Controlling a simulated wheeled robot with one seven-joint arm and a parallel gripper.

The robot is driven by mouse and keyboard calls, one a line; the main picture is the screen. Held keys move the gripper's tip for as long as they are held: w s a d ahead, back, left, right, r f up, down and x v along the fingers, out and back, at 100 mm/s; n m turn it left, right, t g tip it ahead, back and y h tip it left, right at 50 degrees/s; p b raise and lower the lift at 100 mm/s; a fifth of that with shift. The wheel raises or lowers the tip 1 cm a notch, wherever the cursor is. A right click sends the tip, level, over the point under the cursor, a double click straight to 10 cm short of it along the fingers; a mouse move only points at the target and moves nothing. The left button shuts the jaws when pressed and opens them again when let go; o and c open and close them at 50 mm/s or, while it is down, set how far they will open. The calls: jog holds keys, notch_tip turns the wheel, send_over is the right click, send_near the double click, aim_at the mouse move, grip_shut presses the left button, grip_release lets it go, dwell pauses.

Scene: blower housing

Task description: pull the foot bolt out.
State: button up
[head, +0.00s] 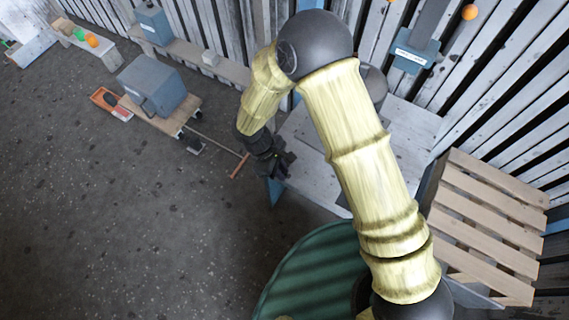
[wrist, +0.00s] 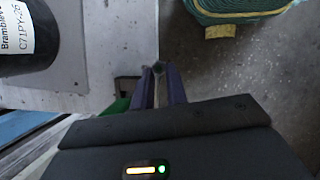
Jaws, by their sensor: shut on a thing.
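My gripper (head: 283,163) is at the left edge of a light grey bench (head: 415,122), low on the far side of my arm. In the wrist view the two dark purplish fingers (wrist: 160,72) close together at the bench's edge. A small dark piece, which I take to be the foot bolt (wrist: 158,67), shows between their tips. Most of it is hidden by the fingers, so I cannot tell how far it sits in its hole. A black cylinder with a white label (wrist: 18,32), likely part of the blower housing, stands on the bench at upper left.
A wooden pallet (head: 490,215) leans right of the bench. A trolley with a blue-grey box (head: 152,85) stands at left.

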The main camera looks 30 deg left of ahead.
dwell(0.4)
notch_tip(320, 180, up, 5)
jog(key=p, duration=0.4)
dwell(0.4)
